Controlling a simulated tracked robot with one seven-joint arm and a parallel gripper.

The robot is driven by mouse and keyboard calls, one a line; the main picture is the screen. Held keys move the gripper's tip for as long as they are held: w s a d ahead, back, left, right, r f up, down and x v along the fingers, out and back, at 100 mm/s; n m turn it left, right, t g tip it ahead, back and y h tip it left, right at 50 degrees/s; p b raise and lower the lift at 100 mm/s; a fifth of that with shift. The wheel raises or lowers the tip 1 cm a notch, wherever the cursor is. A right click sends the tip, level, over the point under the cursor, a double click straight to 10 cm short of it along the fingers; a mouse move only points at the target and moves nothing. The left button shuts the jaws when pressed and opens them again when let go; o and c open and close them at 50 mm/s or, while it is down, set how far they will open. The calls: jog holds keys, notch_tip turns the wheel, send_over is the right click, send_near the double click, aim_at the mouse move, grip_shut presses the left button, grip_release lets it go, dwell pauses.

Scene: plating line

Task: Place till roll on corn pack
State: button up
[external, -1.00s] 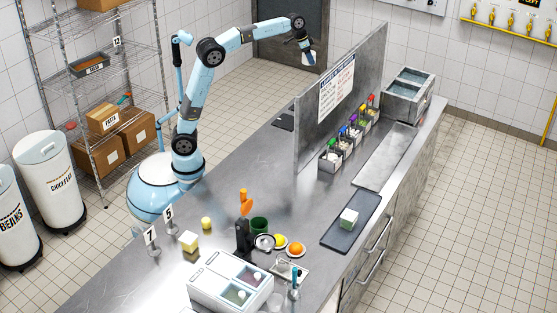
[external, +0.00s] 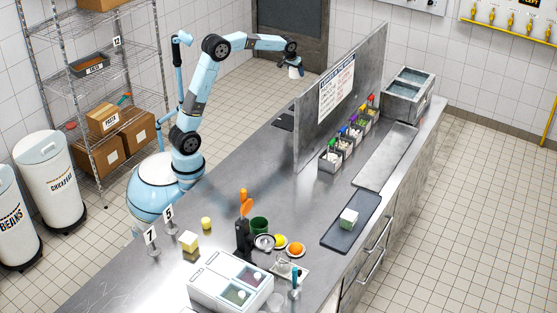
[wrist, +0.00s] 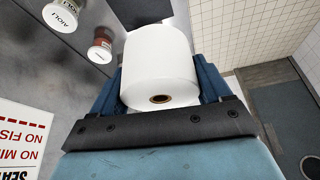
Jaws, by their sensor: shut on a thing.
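My gripper (external: 292,62) is shut on the white till roll (external: 296,73), up in the air at the far end of the counter, left of the upright steel panel. In the wrist view the till roll (wrist: 160,65) sits between the two blue fingers, its brown core towards me. No corn label is readable. A pale yellow block (external: 188,240) at the near left and a pale green-white block (external: 349,217) on a dark tray are pack-like; I cannot tell which is the corn pack. Both are far from my gripper.
The steel panel (external: 345,95) with a notice stands upright on the counter (external: 235,170). An orange-handled holder (external: 245,235), fruit (external: 296,249) and a white two-well unit (external: 230,282) stand nearer. The mid-left counter is largely clear.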

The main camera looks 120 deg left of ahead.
aim_at(294, 74)
jog(key=shift+n+g, duration=0.3)
jog(key=shift+n, duration=0.5)
jog(key=f, duration=0.1)
jog(key=s+a+f, duration=0.1)
jog(key=s+f, duration=0.1)
jog(key=shift+s+a+f, duration=0.2)
jog(key=shift+s+a, duration=0.05)
jog(key=shift+a+f, duration=0.25)
jog(key=w+a+f, duration=0.2)
jog(key=a+f, duration=0.1)
jog(key=a, duration=0.1)
jog(key=w+a+f, duration=0.2)
jog(key=a+f, duration=0.1)
jog(key=w+a+f, duration=0.2)
jog(key=a+f, duration=0.1)
jog(key=a, duration=0.1)
jog(key=shift+w+a+f, duration=0.25)
jog(key=shift+a+f, duration=0.1)
jog(key=shift+f, duration=1.5)
jog(key=o, duration=1.1)
jog(key=shift+f, duration=0.1)
